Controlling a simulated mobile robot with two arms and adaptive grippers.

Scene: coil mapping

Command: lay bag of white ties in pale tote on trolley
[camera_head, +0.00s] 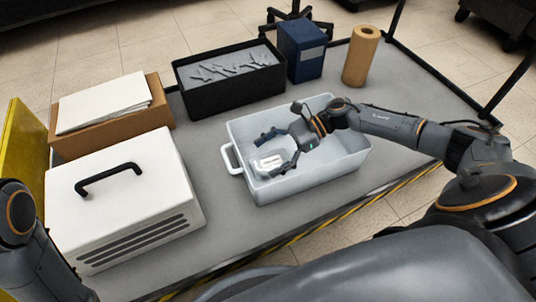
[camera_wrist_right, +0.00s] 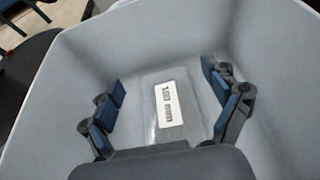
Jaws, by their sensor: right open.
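The pale tote (camera_head: 318,182) stands on the grey trolley top (camera_head: 225,240), with a white handle at its left end. My right gripper (camera_head: 265,153) reaches into the tote's left part with its fingers spread. The bag of white ties (camera_head: 270,163) shows as a clear, whitish packet low inside the tote. In the right wrist view the bag (camera_wrist_right: 170,104) lies on the tote floor with its label up, between the open fingers (camera_wrist_right: 162,80) and apart from them. My left gripper is out of view.
A white vented case (camera_head: 125,190) and a brown box with white sheets (camera_head: 108,105) stand at left. A black bin of grey parts (camera_head: 230,80), a blue box (camera_head: 302,50) and a paper roll (camera_head: 360,57) stand behind the tote.

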